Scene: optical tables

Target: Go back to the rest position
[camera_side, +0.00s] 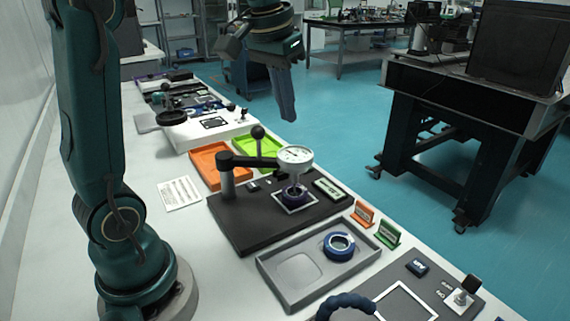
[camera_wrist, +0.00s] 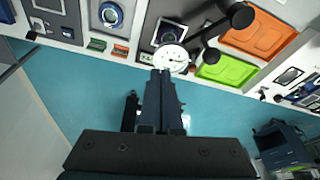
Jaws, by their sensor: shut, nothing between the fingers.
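My gripper (camera_side: 287,105) hangs in the upper middle of the side view, fingers pointing down, high above the bench's right edge. In the wrist view my gripper (camera_wrist: 160,75) has its fingers together with nothing between them. Below it on the bench is a black plate (camera_side: 235,236) with a dial gauge (camera_side: 295,155) on a post arm. The gauge also shows in the wrist view (camera_wrist: 171,58), just beyond the fingertips. A dark blue ring lies beneath the gauge. The gripper appears clear of all of them.
A grey tray (camera_side: 285,298) holds a blue ring (camera_side: 339,245). Orange (camera_side: 214,183) and green (camera_side: 262,144) trays lie behind the gauge. Small orange (camera_side: 364,213) and green (camera_side: 388,233) signs stand at the bench edge. A black-framed table (camera_side: 430,75) stands to the right across open blue floor.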

